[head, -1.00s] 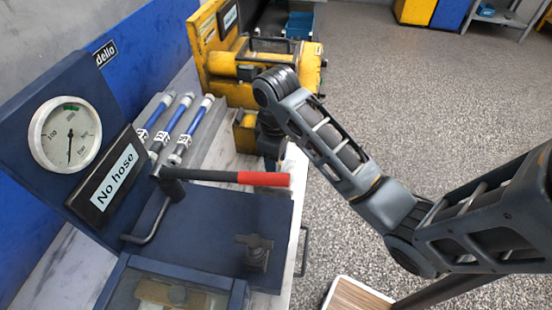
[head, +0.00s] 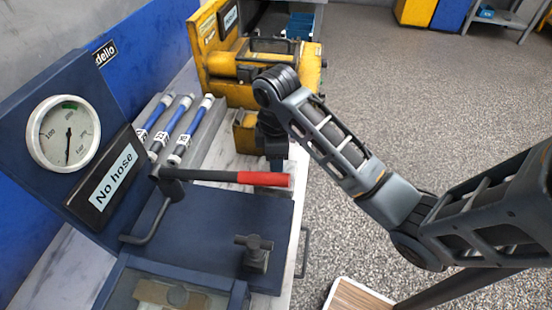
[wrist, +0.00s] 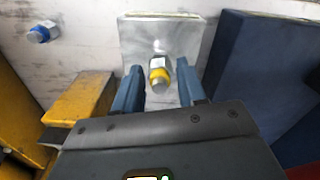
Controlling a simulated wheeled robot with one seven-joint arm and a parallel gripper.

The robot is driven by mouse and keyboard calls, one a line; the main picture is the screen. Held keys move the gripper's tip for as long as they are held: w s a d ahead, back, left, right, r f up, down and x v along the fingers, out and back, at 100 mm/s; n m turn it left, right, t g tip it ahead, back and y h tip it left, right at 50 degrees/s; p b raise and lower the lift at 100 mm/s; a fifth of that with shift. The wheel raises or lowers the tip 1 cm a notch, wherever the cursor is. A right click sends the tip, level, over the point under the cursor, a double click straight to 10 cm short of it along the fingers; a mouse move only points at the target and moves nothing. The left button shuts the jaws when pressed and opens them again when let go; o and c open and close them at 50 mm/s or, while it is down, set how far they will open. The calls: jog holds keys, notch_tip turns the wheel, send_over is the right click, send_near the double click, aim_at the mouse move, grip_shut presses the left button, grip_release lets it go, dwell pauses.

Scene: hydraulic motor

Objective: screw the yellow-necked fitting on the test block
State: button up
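In the wrist view, the yellow-necked fitting (wrist: 159,75) has a metal hex body and a yellow band. It stands at the pale metal test block (wrist: 135,35); I cannot tell how far it is threaded in. My gripper (wrist: 159,88) has its two blue fingers apart, one on each side of the fitting, with gaps to both.
A blue-banded fitting (wrist: 40,33) lies at the left in the wrist view. A yellow block (wrist: 85,98) and a dark blue body (wrist: 255,60) flank my gripper. The red-handled lever (head: 265,179), blue hoses (head: 182,130) and yellow motor (head: 245,70) stand close by.

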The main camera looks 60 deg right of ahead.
grip_shut()
jog(key=shift+a+m+p, duration=0.1)
jog(key=shift+m+p, duration=0.25)
jog(key=shift+m, duration=0.45)
jog(key=shift+c, duration=0.7)
grip_release()
jog(key=shift+m, duration=0.5)
jog(key=o, duration=0.3)
jog(key=n, duration=0.4)
jog(key=shift+f+n, duration=0.1)
jog(key=shift+n, duration=0.3)
jog(key=n+b, duration=0.1)
jog(key=n, duration=0.3)
jog(key=shift+d, duration=0.2)
jog(key=shift+a+n, duration=0.1)
jog(key=shift+n, duration=0.8)
